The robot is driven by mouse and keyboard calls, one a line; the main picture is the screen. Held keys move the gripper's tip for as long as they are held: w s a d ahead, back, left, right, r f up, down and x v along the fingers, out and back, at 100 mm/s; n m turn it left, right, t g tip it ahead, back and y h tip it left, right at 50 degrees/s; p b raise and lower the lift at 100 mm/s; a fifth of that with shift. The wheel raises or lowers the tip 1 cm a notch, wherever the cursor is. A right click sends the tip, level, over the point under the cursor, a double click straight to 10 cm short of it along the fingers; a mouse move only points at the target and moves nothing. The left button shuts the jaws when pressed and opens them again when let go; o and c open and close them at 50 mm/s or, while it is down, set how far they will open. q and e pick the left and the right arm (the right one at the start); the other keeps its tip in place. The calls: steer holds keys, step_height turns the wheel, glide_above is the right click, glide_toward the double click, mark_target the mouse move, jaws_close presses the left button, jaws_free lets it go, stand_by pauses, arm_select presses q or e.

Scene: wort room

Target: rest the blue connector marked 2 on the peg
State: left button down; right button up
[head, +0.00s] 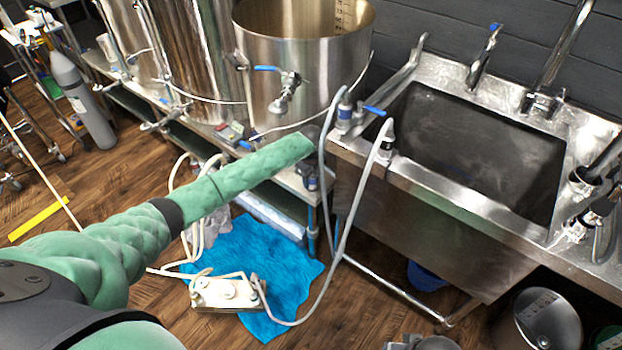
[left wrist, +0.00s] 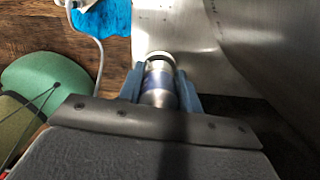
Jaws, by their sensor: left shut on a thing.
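My left gripper (left wrist: 158,72) is shut on a silver cylindrical connector with a blue band (left wrist: 157,90). The connector sits between the two blue-grey fingers, and no number can be read on it. In the head view my left arm's green sleeve reaches in from the left towards the gap between the kettle stand and the sink, and the fingers do not show clearly there. I cannot pick out the peg for certain. My right gripper is in neither view.
The steel sink (head: 430,215) stands at right, with blue-handled valves and hoses (head: 345,215) at its near left corner. Large steel kettles (head: 290,75) stand behind my arm. A pump box (head: 226,294) lies on a blue cloth (head: 285,265) on the floor, with hoses around it.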

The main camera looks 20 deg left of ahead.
arm_select(q)
steer(key=shift+f, duration=0.35)
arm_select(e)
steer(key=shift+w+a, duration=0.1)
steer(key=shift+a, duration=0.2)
